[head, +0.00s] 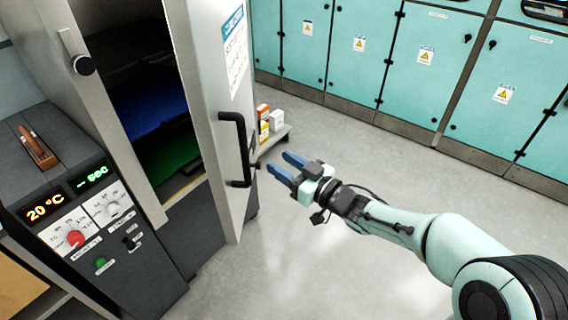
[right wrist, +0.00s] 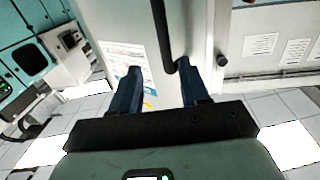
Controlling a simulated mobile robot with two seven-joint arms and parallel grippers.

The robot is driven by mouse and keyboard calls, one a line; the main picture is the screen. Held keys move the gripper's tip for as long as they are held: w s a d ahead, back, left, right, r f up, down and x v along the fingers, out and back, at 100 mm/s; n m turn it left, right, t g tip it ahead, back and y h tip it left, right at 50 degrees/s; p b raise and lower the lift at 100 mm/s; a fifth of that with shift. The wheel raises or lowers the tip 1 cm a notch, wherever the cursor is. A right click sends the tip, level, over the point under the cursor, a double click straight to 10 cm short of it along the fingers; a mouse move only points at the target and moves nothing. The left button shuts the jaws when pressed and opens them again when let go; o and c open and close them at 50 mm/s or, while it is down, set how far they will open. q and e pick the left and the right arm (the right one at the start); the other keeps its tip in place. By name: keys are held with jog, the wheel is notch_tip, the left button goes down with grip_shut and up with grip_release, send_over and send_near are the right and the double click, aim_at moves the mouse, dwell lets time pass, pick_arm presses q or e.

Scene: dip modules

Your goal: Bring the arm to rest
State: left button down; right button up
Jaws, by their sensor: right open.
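My right gripper (head: 281,168) is open and empty, with its blue fingers pointing at the open cabinet door (head: 207,110). The black door handle (head: 236,150) is to the left of the fingertips in the head view, with a small gap between them. In the right wrist view the two blue fingers (right wrist: 159,90) stand apart, and the handle (right wrist: 162,38) shows beyond and between them. My right arm reaches in from the lower right. My left gripper is not in view.
The cabinet stands open, with blue and green shelves (head: 165,150) inside. A control panel (head: 85,215) with a 20 °C display is at the left. A low shelf with small boxes (head: 270,122) is behind the door. Teal cabinets (head: 400,60) line the back. The floor (head: 330,270) is clear.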

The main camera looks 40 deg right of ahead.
jog(key=s+a+f+m+g+p, duration=0.1)
jog(key=a+f+m+g+p, duration=0.25)
jog(key=f, duration=1.15)
jog(key=s+a+f+m+g+p, duration=0.1)
jog(key=s+a+f+g+p, duration=0.3)
jog(key=f, duration=1.1)
jog(key=s+a+f+g+p, duration=0.1)
jog(key=s+a+f+g, duration=0.2)
jog(key=s, duration=0.3)
jog(key=s+a+f+g+p, duration=0.1)
jog(key=s+a+f+g, duration=0.3)
jog(key=s+a, duration=0.2)
jog(key=s+a+f+m+g+y+p, duration=0.1)
jog(key=s+a+f+g, duration=0.3)
jog(key=s, duration=0.4)
jog(key=shift+s+a+f, duration=0.2)
jog(key=shift+a+f, duration=0.15)
jog(key=shift+a, duration=0.25)
